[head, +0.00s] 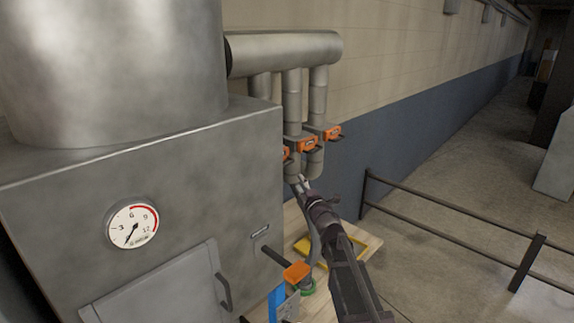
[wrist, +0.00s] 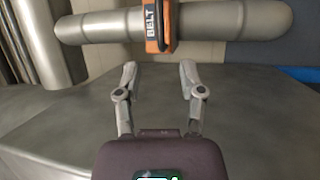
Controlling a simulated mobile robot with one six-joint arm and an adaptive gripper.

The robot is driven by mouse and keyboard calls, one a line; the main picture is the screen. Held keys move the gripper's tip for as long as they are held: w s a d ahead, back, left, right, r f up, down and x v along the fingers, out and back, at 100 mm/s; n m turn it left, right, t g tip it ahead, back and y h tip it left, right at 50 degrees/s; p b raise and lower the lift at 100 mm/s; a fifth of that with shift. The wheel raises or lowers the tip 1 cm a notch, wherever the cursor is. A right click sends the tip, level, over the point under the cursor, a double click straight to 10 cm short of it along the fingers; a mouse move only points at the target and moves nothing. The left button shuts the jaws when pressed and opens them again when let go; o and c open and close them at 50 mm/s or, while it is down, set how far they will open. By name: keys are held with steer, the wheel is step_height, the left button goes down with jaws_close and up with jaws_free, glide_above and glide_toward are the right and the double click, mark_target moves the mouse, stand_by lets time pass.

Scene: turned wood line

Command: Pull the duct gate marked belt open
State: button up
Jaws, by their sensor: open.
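The orange duct gate marked BELT (wrist: 160,28) sits across a grey duct at the top of the wrist view. My gripper (wrist: 158,72) is open and empty, and the gate lies just beyond the gap between its fingertips, apart from them. In the head view my gripper (head: 301,181) is close below a row of three orange gates: a left one (head: 286,153), a middle one (head: 308,144) and a right one (head: 332,133). Their labels are too small to read there, and the left gate is partly hidden by the grey cabinet.
A large grey cabinet (head: 180,190) with a gauge (head: 132,225) and a handled door (head: 165,290) fills the left. A dark railing (head: 450,225) stands to the right, with open floor beyond.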

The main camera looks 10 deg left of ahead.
mark_target(287, 164)
steer(key=p+x, duration=0.2)
steer(key=x, duration=1)
steer(key=shift+s, duration=0.1)
jaws_close()
